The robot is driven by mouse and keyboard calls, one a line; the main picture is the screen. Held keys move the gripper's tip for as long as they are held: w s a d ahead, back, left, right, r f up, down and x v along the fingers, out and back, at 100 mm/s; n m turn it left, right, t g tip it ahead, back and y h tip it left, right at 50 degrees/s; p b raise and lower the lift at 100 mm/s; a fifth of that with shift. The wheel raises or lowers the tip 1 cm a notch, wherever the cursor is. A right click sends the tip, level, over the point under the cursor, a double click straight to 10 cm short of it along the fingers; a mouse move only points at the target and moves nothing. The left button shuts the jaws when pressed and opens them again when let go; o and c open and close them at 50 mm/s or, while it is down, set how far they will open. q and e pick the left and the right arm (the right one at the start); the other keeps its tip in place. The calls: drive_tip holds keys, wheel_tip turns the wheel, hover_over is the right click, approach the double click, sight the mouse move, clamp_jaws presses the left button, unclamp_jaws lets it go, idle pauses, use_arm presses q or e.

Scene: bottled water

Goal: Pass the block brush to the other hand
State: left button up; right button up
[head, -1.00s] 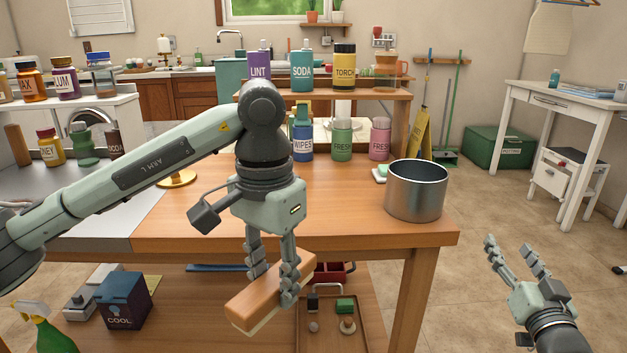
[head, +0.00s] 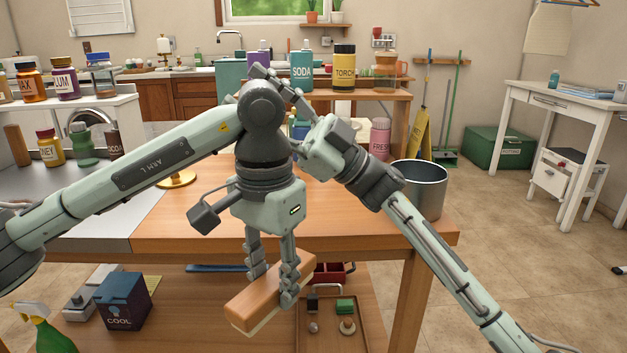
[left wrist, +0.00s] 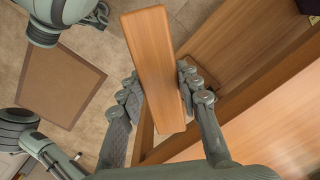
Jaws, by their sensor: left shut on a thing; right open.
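The block brush (head: 268,290) is a wooden block with a pale underside. It hangs in front of the table's front edge, above the lower shelf. My left gripper (head: 270,278) points down and is shut on it. In the left wrist view the brush (left wrist: 155,65) sits between the two fingers of my left gripper (left wrist: 157,95), with its long end reaching away. My right gripper (head: 282,88) is open and empty, raised above the table behind my left wrist. Its fingers are partly hidden by my left arm. It is well apart from the brush.
The lower shelf holds a tray (head: 365,335) of small items and a dark box (head: 124,298). The floor right of the table is open.

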drive_tip(key=s+a+f+n+g+h, duration=0.2)
drive_tip(key=a+f+n+g+h, duration=0.25)
drive_tip(key=a+h, duration=0.2)
drive_tip(key=t+h, duration=0.1)
drive_tip(key=h, duration=1.6)
approach(298, 251)
drive_tip(key=x, duration=1.1)
drive_tip(key=shift+f, duration=0.1)
drive_tip(key=shift+c, duration=0.3)
drive_tip(key=c, duration=1.2)
use_arm(q)
drive_tip(key=o, duration=1.1)
drive_tip(key=shift+s+d, duration=0.1)
use_arm(e)
drive_tip(key=shift+a+y, duration=0.1)
drive_tip(key=shift+y, duration=0.15)
drive_tip(key=shift+c, duration=0.2)
use_arm(q)
drive_tip(key=shift+o, duration=0.7)
